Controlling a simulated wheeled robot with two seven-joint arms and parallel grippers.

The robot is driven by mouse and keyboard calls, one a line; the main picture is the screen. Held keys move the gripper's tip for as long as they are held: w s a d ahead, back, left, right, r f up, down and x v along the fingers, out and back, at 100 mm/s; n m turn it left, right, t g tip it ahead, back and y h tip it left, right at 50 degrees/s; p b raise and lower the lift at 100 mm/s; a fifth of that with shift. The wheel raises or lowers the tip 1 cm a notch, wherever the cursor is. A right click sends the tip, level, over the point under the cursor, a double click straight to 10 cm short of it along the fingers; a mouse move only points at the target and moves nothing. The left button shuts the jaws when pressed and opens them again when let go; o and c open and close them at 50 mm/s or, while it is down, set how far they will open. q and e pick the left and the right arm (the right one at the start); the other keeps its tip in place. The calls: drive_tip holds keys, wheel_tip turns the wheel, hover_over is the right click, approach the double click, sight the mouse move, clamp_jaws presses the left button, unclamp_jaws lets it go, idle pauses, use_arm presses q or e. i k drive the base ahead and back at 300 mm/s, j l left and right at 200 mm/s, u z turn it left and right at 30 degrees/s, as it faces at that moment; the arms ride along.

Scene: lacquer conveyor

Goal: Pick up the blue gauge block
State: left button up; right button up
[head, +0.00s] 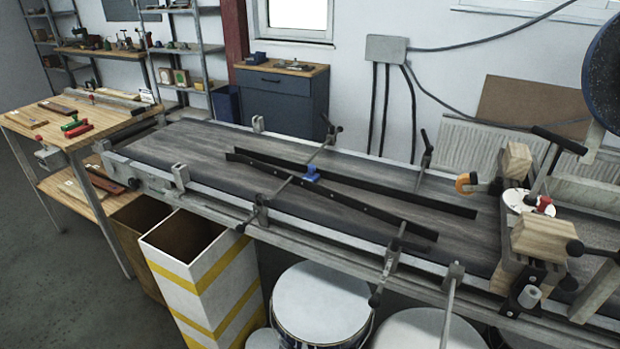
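The blue gauge block (311,174) is small and sits on the grey conveyor belt (220,145), about mid-length. It lies between two black guide rails, the far rail (400,193) and the near rail (345,200), where they come close together. Whether it touches either rail is too small to tell. Neither of my grippers is in view.
Clamp posts and rods (389,262) line both belt edges. Wooden blocks (543,238) and a white dial (519,200) stand at the right end. A yellow-striped bin (205,285) and drums (322,300) stand below the near side. A wooden workbench (75,125) stands left.

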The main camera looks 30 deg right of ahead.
sight(311, 176)
drive_tip(key=i+j+z, duration=0.1)
drive_tip(key=z, duration=1.15)
